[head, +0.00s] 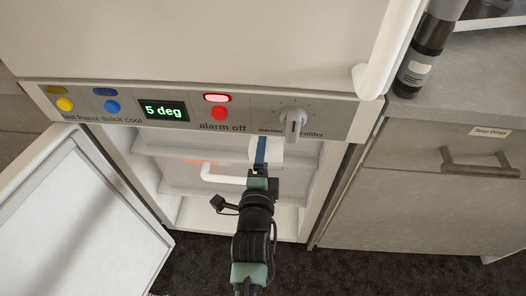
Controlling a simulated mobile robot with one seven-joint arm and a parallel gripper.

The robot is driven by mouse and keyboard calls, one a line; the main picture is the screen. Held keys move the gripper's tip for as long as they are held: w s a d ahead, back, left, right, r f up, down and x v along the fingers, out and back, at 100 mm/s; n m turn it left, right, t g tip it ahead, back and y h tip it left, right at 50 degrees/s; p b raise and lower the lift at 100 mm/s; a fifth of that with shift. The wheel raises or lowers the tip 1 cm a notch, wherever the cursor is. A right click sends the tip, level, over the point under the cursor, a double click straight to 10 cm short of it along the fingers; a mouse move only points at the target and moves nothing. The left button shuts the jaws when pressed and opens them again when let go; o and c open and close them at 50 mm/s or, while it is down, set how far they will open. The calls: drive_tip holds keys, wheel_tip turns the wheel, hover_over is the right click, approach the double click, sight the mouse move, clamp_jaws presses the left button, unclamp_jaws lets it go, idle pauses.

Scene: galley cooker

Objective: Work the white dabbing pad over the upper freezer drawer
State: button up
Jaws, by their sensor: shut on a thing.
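The freezer compartment is open below the control panel. Its upper drawer (185,146) shows as a pale front just under the panel. My gripper (261,163) reaches into the compartment from below and is shut on the white dabbing pad (273,150). The pad lies in front of the right part of the upper drawer. I cannot tell whether it touches the drawer. A blue strip runs along the pad's left side, and my gripper hides part of the pad and the drawers behind.
The freezer door (85,215) stands open at the left. The control panel (190,112), with buttons, a "5 deg" display and a knob (293,122), overhangs the opening. A white bent bar (222,178) sits left of my gripper. A cabinet (420,205) stands at the right.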

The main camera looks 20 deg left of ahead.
drive_tip(key=shift+w+a+r+b, duration=0.15)
drive_tip(key=shift+w+b, duration=0.2)
drive_tip(key=shift+w, duration=0.2)
idle(1.1)
drive_tip(key=shift+r+p, duration=0.1)
drive_tip(key=shift+p, duration=0.4)
drive_tip(key=shift+d+p, duration=0.2)
drive_tip(key=shift+p, duration=0.15)
drive_tip(key=shift+w+d+p, duration=0.1)
drive_tip(key=shift+d+p, duration=0.3)
drive_tip(key=shift+p, duration=0.1)
drive_tip(key=shift+a, duration=0.1)
drive_tip(key=a+p, duration=0.1)
drive_tip(key=p, duration=0.3)
drive_tip(key=shift+a+p, duration=0.35)
drive_tip(key=shift+a, duration=0.05)
drive_tip(key=shift+s+a+p, duration=0.2)
drive_tip(key=shift+p, duration=1)
drive_tip(key=shift+s+p, duration=0.1)
drive_tip(key=shift+p, duration=0.25)
drive_tip(key=shift+f+b, duration=0.35)
drive_tip(key=shift+b, duration=0.1)
